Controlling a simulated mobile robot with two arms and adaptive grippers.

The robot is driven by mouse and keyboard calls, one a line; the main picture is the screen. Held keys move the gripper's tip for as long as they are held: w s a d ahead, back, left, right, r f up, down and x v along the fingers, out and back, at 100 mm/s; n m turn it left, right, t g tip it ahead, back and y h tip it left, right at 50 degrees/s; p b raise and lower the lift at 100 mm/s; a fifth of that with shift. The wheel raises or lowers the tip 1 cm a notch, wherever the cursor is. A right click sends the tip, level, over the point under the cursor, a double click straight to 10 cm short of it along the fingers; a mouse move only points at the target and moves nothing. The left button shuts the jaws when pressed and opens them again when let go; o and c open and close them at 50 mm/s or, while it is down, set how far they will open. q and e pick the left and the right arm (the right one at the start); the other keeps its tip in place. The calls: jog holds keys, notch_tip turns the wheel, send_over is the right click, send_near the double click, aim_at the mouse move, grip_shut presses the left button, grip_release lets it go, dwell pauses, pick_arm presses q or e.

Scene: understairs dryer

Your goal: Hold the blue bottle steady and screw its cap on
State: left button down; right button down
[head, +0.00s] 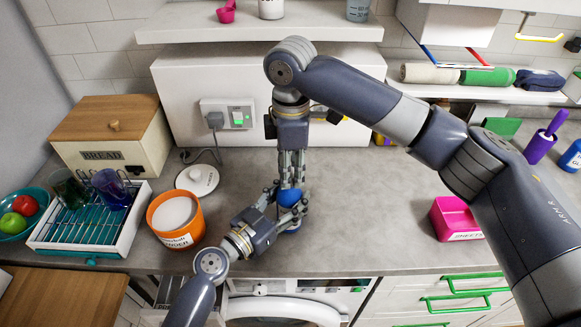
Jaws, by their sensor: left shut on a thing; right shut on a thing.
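The blue bottle (289,197) stands on the grey counter near its front edge, mostly covered by my grippers. My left gripper (292,213), coming in from the lower left, is shut around the bottle's body. My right gripper (290,183) points straight down from above, with its fingers shut at the top of the bottle. The cap is hidden between those fingers, so I cannot tell how it sits on the neck.
An orange tub (178,238) of white powder and a white round lid (197,179) lie left. Further left are a drying rack (133,226) and bread box (152,153). A pink bin (455,218) stands right. The counter between bottle and bin is clear.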

jog(key=m, duration=0.6)
jog(key=shift+s+f, duration=0.1)
jog(key=shift+s, duration=0.05)
jog(key=m, duration=0.6)
jog(key=shift+a, duration=0.1)
jog(key=c, duration=1.2)
grip_release()
notch_tip(320, 180, up, 12)
jog(key=shift+r, duration=0.1)
pick_arm(q)
jog(key=c, duration=0.6)
grip_release()
pick_arm(e)
notch_tip(320, 180, up, 9)
jog(key=shift+f, duration=0.1)
